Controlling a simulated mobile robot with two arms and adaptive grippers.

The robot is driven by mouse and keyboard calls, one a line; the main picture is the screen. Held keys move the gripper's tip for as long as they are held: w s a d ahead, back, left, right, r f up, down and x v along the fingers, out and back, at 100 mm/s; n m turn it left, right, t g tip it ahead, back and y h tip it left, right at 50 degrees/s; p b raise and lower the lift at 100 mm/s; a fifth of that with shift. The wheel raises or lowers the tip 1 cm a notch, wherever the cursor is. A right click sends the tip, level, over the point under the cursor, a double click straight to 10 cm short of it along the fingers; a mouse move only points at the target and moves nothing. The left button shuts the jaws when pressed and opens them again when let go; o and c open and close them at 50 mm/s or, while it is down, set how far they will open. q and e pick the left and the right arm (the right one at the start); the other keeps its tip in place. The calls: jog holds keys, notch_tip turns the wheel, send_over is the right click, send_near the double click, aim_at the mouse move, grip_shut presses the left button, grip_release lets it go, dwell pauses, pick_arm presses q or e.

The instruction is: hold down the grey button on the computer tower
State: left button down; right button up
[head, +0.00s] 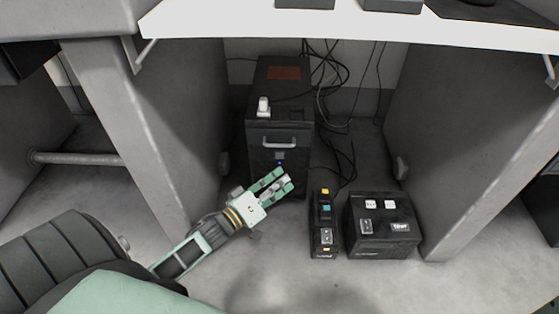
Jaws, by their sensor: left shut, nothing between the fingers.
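The black computer tower (259,132) stands on the floor under the table, between two grey side panels. Its front has a light handle, and below that a small grey button (280,156) with a tiny blue light under it. My left gripper (283,178) is shut and empty, its fingertips just below the button in the picture. I cannot tell whether the fingertips touch the tower's front. The button itself shows clear of the fingers. My right gripper is not in view.
A black box (382,242) with white switches and a slim black power strip (324,240) with coloured switches sit on the floor right of the tower. Loose cables (340,95) hang behind. The white table edge (350,32) overhangs, and grey panels (140,140) bound both sides.

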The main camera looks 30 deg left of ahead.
aim_at(279, 156)
pick_arm(q)
jog(key=shift+w+a, duration=0.4)
jog(key=shift+w, duration=0.25)
jog(key=shift+w+a, duration=0.4)
jog(key=shift+w, duration=0.25)
jog(key=shift+w, duration=0.1)
dwell(0.4)
jog(key=shift+w+a, duration=0.2)
jog(key=shift+w, duration=0.05)
jog(key=shift+w+a, duration=0.2)
jog(key=shift+w, duration=0.15)
dwell(2.0)
